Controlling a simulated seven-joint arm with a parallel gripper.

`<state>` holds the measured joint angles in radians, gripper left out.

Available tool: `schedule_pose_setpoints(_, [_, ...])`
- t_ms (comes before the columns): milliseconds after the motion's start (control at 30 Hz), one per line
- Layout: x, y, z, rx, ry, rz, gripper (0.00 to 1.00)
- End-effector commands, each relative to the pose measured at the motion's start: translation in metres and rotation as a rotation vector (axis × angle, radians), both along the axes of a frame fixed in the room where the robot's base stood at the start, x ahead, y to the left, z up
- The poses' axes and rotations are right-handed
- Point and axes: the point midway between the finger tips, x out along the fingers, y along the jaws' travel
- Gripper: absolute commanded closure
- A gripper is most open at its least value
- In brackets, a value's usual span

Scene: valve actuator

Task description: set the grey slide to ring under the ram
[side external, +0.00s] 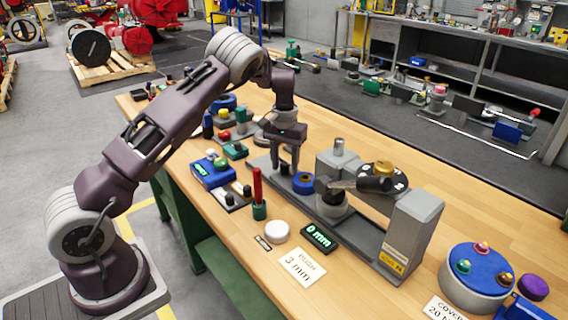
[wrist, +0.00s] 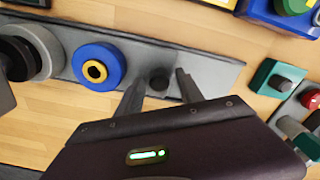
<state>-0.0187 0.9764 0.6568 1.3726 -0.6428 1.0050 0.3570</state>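The grey slide (wrist: 215,72) is a long flat strip on the wooden bench; it also shows in the side view (side external: 262,162). On it sit a blue ring with a yellow centre (wrist: 98,67), also in the side view (side external: 303,183), and a small dark knob (wrist: 158,82). My gripper (wrist: 160,74) points down over the slide, also seen in the side view (side external: 285,171). Its fingers stand on either side of the knob with gaps, apart from it. The ram is hard to single out; a dark round part on a grey disc (wrist: 25,55) stands beyond the blue ring.
A grey press-like frame (side external: 410,235) with a horizontal arm stands right of the slide. In front lie a display reading 0 mm (side external: 319,237), a white puck (side external: 276,232), a 3 mm card (side external: 303,267) and a green holder with a red rod (side external: 259,209). A blue box (side external: 212,174) stands left.

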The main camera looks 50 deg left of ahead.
Motion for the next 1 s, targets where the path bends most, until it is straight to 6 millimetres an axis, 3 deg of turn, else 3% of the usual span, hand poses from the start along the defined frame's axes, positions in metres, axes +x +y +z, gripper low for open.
schedule_pose_setpoints(300, [0.0,0.0,0.002,-0.001,0.002,0.0,0.53])
schedule_pose_setpoints(633, [0.0,0.0,0.061,0.0,-0.001,0.0,0.53])
schedule_pose_setpoints(1000, [-0.001,0.0,0.071,-0.001,0.0,0.0,0.53])
